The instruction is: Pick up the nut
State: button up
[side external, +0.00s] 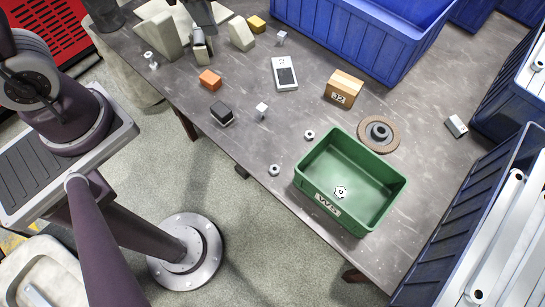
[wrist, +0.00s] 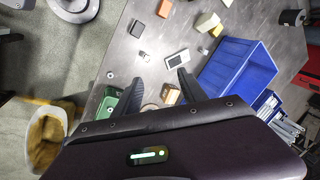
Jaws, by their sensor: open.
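A pale hexagonal nut (side external: 341,192) with a dark hole lies on the floor of the green bin (side external: 375,162) in the side external view. Two small pale ring-shaped pieces, one (side external: 309,134) behind the bin and one (side external: 274,170) to its left, lie on the table; I cannot tell whether they are nuts. The green bin (wrist: 108,102) is left of the fingers there, and the nut cannot be made out.
A cardboard box (side external: 344,88) and a brown disc (side external: 378,133) sit behind the bin. A scale-like device (side external: 285,74), orange block (side external: 210,80) and dark block (side external: 222,113) lie further left. A large blue bin (side external: 350,35) stands at the back. Bare table surrounds the small rings.

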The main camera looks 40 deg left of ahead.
jog(key=w+d+f+m+g, duration=0.1)
jog(key=w+d+f+m, duration=0.1)
jog(key=d+f+m, duration=0.3)
jog(key=w+d+f+m, duration=0.2)
jog(key=w+f, duration=0.1)
jog(key=f, duration=0.3)
jog(key=m+g+h, duration=0.2)
jog(key=m+g, duration=0.1)
jog(key=m, duration=0.5)
send_near(275, 167)
jog(key=shift+s+d+f, duration=0.25)
jog(key=shift+d+f, duration=0.25)
jog(key=shift+d, duration=0.3)
jog(key=f, duration=0.6)
jog(key=shift+s+a+f, duration=0.25)
jog(key=shift+s+f, duration=0.05)
jog(key=shift+c, duration=0.4)
grip_shut()
